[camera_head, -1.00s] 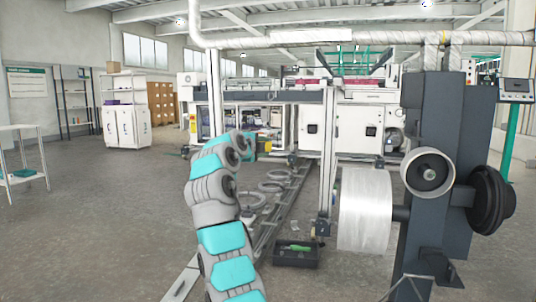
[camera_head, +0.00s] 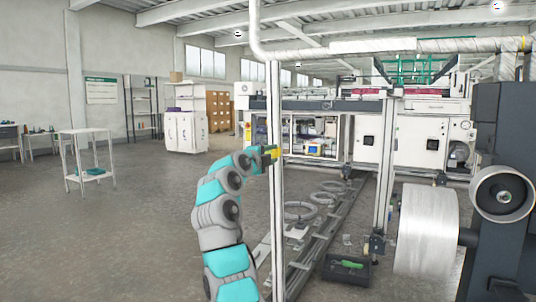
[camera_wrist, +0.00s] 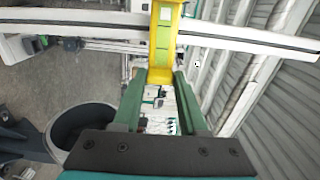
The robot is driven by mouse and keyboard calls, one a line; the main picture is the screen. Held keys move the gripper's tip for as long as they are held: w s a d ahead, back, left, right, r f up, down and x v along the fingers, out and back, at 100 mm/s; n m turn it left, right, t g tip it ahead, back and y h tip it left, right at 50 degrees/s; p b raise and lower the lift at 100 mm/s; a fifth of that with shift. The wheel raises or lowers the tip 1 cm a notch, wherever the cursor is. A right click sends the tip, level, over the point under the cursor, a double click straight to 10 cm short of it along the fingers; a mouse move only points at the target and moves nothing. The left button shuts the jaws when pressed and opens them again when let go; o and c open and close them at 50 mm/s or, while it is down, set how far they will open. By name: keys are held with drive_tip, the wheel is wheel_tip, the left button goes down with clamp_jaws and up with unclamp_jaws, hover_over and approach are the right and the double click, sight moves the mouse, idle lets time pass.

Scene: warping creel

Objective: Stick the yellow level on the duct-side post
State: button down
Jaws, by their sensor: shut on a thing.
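The yellow level (camera_wrist: 163,45) is held between the green fingers of my gripper (camera_wrist: 163,76) in the wrist view. It lies crosswise in front of a white post (camera_wrist: 225,37). In the head view my gripper (camera_head: 268,153) is beside the slim white post (camera_head: 275,100), which rises near the downturned end of the wrapped duct (camera_head: 390,44). Only a small yellow part of the level (camera_head: 275,154) shows there, at the post. I cannot tell whether the level touches the post.
A large white roll (camera_head: 427,230) on a dark stand is at the right. A black tray (camera_head: 346,270) and several rings (camera_head: 300,211) lie on the floor right of the post. A white shelf table (camera_head: 88,174) stands left. The floor between it and my arm is clear.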

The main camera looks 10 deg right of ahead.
sight(277, 152)
drive_tip(key=shift+w+d, duration=0.4)
drive_tip(key=shift+w, duration=0.2)
drive_tip(key=shift+w+d+p, duration=0.2)
drive_tip(key=shift+w+p, duration=0.1)
drive_tip(key=shift+p, duration=0.55)
drive_tip(key=shift+r+p, duration=0.1)
drive_tip(key=shift+p, duration=0.35)
drive_tip(key=shift+w+d, duration=0.1)
drive_tip(key=shift+w+d+p, duration=0.1)
drive_tip(key=shift+w+p, duration=0.05)
drive_tip(key=shift+p, duration=0.4)
drive_tip(key=shift+w+d, duration=0.1)
drive_tip(key=shift+w, duration=0.15)
drive_tip(key=shift+w+d+p, duration=0.15)
drive_tip(key=shift+w+p, duration=0.05)
drive_tip(key=shift+p, duration=0.4)
